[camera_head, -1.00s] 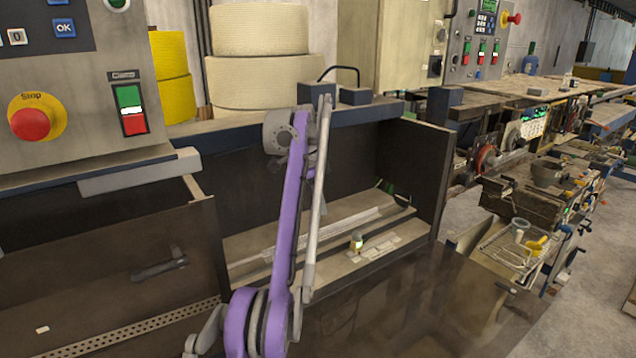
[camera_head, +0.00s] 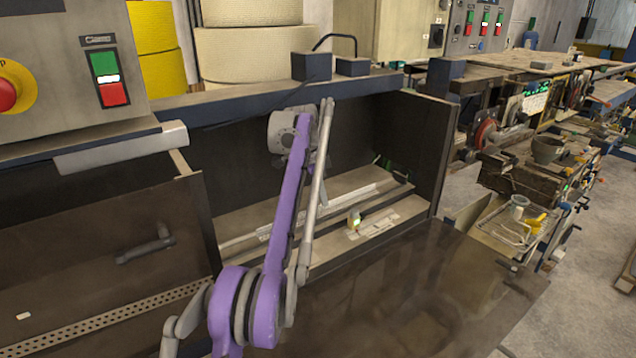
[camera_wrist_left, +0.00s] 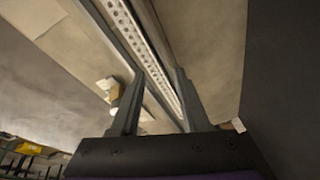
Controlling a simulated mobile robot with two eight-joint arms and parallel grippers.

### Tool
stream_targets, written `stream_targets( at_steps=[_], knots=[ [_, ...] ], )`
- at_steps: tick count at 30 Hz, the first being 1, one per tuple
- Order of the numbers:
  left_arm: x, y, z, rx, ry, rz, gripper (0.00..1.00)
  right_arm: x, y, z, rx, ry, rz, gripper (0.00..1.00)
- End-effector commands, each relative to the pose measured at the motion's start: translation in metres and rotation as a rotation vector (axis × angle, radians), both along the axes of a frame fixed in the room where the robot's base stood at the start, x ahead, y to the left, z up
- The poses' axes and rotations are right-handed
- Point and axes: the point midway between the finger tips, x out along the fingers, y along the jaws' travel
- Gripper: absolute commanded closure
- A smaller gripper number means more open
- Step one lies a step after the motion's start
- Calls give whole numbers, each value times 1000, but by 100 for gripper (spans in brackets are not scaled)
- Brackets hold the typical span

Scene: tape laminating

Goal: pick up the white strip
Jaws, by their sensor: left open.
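Several small white strips (camera_head: 375,226) lie flat on the ledge inside the dark open bin, around a small jar (camera_head: 354,221) with a yellow-green front. I cannot tell which one is the white strip meant. My purple left arm crosses the middle of the head view, and its fingers are hidden there. In the left wrist view my left gripper (camera_wrist_left: 160,70) is open, with nothing visible held between its fingers. A perforated metal rail (camera_wrist_left: 150,55) runs behind the gap between them. The jar (camera_wrist_left: 114,92) shows left of the fingers. A small white piece (camera_wrist_left: 238,125) shows to their right. My right gripper is not in view.
The bin's dark side wall (camera_head: 420,150) stands right of the ledge, and a brown panel (camera_head: 100,240) stands left. A glossy dark surface (camera_head: 420,290) lies in front. A control box with a stop button (camera_head: 6,95) is at upper left. Grey floor is at right.

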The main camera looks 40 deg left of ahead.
Motion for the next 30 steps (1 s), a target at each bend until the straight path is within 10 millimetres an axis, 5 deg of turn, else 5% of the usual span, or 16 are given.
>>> stream_targets(
  at_steps=[6,17,25,30],
  knots=[
    [7,-1,-25,0,0,0,54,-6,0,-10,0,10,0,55],
    [9,-1,-28,0,-1,0,54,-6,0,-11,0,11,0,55],
    [8,-1,-28,-1,-1,0,98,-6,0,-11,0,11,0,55],
    [8,-2,-29,-2,2,-1,100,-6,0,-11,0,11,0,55]
  ],
)
